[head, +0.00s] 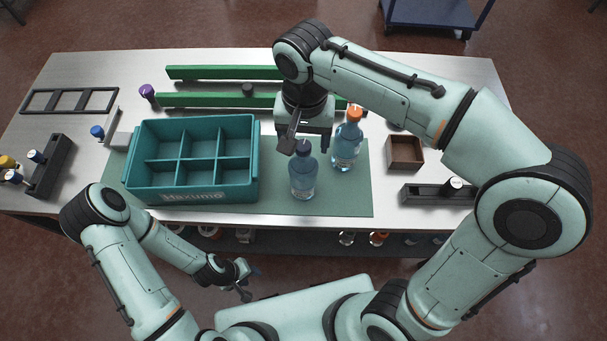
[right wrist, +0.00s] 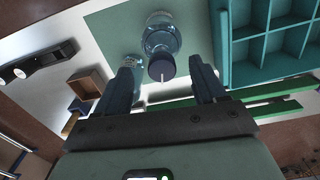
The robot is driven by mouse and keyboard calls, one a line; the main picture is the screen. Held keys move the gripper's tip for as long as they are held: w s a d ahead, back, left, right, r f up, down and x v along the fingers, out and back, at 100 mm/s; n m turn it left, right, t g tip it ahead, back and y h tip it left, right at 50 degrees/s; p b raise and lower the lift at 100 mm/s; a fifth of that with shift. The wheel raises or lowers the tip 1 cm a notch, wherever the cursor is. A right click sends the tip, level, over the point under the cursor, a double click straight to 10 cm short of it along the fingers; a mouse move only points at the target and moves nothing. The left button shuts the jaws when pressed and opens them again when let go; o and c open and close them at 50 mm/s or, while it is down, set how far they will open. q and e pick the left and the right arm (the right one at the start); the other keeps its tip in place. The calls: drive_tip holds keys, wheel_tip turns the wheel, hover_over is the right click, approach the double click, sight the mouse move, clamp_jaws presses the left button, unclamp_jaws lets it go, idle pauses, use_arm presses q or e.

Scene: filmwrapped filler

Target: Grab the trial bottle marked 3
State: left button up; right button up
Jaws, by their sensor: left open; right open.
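Two clear bottles stand upright on the green mat (head: 345,200). One has a dark purple-blue cap (head: 303,178); the other, just behind and right, has an orange cap (head: 346,145). I cannot read a number on either. My right gripper (head: 306,142) is open above and behind the dark-capped bottle. In the right wrist view the dark-capped bottle (right wrist: 163,38) shows between the open fingers (right wrist: 162,65), with its cap towards me; I cannot tell whether they touch. Part of the other bottle (right wrist: 131,60) shows by the left finger. My left gripper (head: 251,284) is open and empty, in front of the table.
A teal divided crate (head: 210,196) with empty compartments stands left of the bottles. Green rails (head: 210,73) lie behind. A small brown box (head: 405,166) and a dark rack (head: 425,194) are at right. Another rack (head: 48,165) with capped items is far left.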

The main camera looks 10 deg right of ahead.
sight(303, 171)
wheel_tip(303, 171, down, 5)
drive_tip(key=shift+a+f, duration=0.1)
drive_tip(key=shift+f, duration=0.05)
clamp_jaws()
idle(1.5)
